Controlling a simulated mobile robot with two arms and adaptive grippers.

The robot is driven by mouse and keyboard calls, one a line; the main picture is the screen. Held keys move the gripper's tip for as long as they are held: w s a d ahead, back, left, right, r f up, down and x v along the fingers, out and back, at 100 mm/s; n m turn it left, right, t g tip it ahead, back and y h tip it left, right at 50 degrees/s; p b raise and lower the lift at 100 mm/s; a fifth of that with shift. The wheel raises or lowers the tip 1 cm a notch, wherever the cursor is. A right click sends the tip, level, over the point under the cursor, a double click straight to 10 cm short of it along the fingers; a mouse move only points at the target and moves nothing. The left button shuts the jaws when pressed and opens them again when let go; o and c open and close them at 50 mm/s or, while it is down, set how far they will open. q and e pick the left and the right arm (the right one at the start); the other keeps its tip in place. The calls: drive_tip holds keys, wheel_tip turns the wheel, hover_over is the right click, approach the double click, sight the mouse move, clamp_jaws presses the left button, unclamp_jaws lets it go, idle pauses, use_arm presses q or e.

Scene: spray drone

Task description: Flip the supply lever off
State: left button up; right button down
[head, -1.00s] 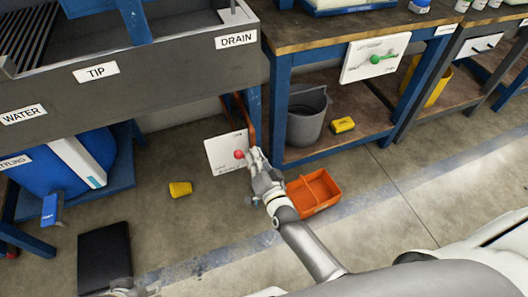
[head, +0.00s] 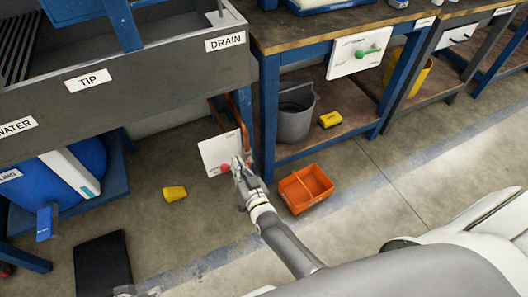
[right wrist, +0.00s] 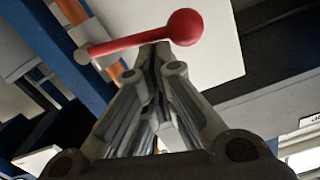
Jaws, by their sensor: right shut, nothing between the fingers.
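The red supply lever with a ball knob (head: 225,168) is on a white panel (head: 214,149) under the sink bench. In the right wrist view the lever's red arm (right wrist: 125,43) runs from a grey pivot at left to the knob (right wrist: 185,27) at upper right. My right gripper (head: 236,163) is shut and empty, with its fingertips at the lever, just right of the knob in the head view. In the right wrist view the fingertips (right wrist: 155,50) overlap the lever's arm near the knob; contact is hard to tell. Only a sliver of my left gripper (head: 125,291) shows at the bottom edge.
An orange tray (head: 289,191) lies on the floor right of my right gripper. A grey bucket (head: 295,122) and a yellow block (head: 330,119) stand on the lower shelf. Another white panel with a green lever (head: 368,53) hangs at the bench. Orange pipes (head: 244,115) run beside the panel.

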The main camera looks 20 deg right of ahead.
use_arm(q)
drive_tip(key=shift+s, duration=0.1)
use_arm(e)
drive_tip(key=shift+a, duration=0.1)
idle(0.4)
use_arm(q)
drive_tip(key=shift+r, duration=0.1)
drive_tip(key=s+f+p, duration=0.2)
drive_tip(key=f, duration=0.7)
drive_tip(key=s+f+g+p, duration=0.1)
drive_tip(key=s+f+p, duration=0.1)
drive_tip(key=f, duration=0.7)
drive_tip(key=shift+s+p, duration=0.35)
drive_tip(key=shift+p, duration=0.3)
use_arm(e)
drive_tip(key=s+d+r, duration=0.1)
drive_tip(key=s+r, duration=0.3)
drive_tip(key=s, duration=0.6)
drive_tip(key=shift+s+r, duration=0.15)
drive_tip(key=shift+s, duration=0.2)
use_arm(q)
drive_tip(key=shift+a, duration=0.1)
use_arm(e)
drive_tip(key=shift+d, duration=0.1)
